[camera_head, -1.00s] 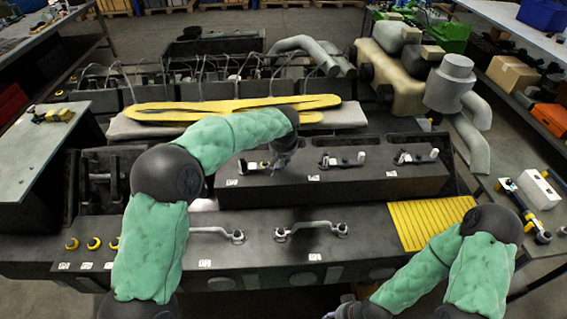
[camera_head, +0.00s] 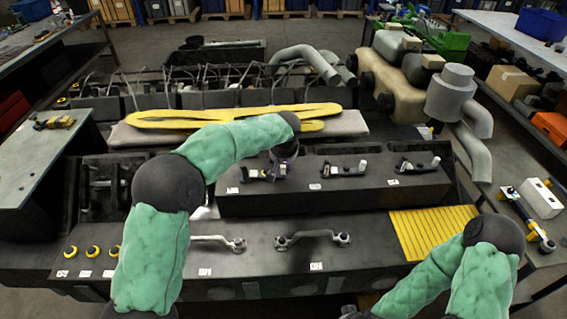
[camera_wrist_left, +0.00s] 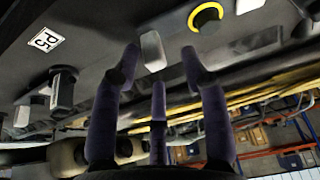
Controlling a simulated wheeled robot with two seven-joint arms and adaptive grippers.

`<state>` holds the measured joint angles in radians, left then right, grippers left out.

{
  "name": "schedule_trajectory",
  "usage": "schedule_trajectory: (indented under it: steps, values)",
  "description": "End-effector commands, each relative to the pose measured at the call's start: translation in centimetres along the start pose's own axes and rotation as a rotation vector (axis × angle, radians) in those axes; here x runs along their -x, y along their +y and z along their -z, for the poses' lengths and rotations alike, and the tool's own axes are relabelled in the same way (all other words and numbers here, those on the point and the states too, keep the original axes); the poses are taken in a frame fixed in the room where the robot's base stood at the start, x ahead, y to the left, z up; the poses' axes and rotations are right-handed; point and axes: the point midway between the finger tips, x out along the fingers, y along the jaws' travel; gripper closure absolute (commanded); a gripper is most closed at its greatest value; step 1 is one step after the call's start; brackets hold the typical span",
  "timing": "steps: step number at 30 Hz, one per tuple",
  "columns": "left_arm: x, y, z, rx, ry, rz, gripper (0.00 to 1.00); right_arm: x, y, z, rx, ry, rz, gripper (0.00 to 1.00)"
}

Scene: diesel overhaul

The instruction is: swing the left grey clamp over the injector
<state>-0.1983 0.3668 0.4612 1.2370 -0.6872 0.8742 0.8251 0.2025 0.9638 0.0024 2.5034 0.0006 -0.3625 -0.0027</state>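The left grey clamp (camera_head: 264,174) is on the raised dark block, at the left of a row of similar clamp stations. My left gripper (camera_head: 284,156) is at its right end and hides part of it. In the left wrist view my left gripper (camera_wrist_left: 158,58) is open, its purple-grey fingers apart. A pale grey block (camera_wrist_left: 152,51), seemingly the clamp's end, shows between the fingertips; I cannot tell if they touch it. A yellow ring (camera_wrist_left: 207,17), perhaps around the injector, is beside it. My right gripper (camera_head: 352,312) is at the bottom edge, mostly cut off.
Two similar clamp stations stand to the right, a middle one (camera_head: 342,169) and a far one (camera_head: 417,165). Yellow parts (camera_head: 235,112) lie behind the block. Two metal handles, one of them here (camera_head: 312,238), and a yellow grooved plate (camera_head: 435,232) are in front.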

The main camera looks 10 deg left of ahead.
Motion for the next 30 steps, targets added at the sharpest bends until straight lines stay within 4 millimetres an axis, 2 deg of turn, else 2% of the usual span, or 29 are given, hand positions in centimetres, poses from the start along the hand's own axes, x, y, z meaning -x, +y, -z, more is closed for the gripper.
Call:
schedule_trajectory:
  steps: [8, 13, 17, 24, 30]
  values:
    - [-0.3, -0.1, -0.3, -0.003, -0.008, 0.005, 0.59, 0.0, 0.0, 0.0, 0.000, 0.000, 0.000, 0.60]
    - [0.7, 0.0, -0.3, -0.003, -0.007, 0.003, 0.59, 0.0, 0.0, 0.0, 0.000, 0.000, 0.000, 0.60]
    - [2.7, 0.1, -0.2, -0.002, -0.004, 0.000, 0.59, 0.0, 0.0, 0.0, 0.000, 0.000, 0.000, 0.60]
    - [7.6, 0.1, -0.2, -0.002, -0.003, 0.000, 0.59, 0.0, 0.0, 0.0, 0.000, 0.000, 0.000, 0.60]
    - [10.5, 0.1, -0.1, -0.002, -0.003, 0.001, 0.59, 0.0, 0.0, 0.0, 0.000, 0.000, 0.000, 0.60]
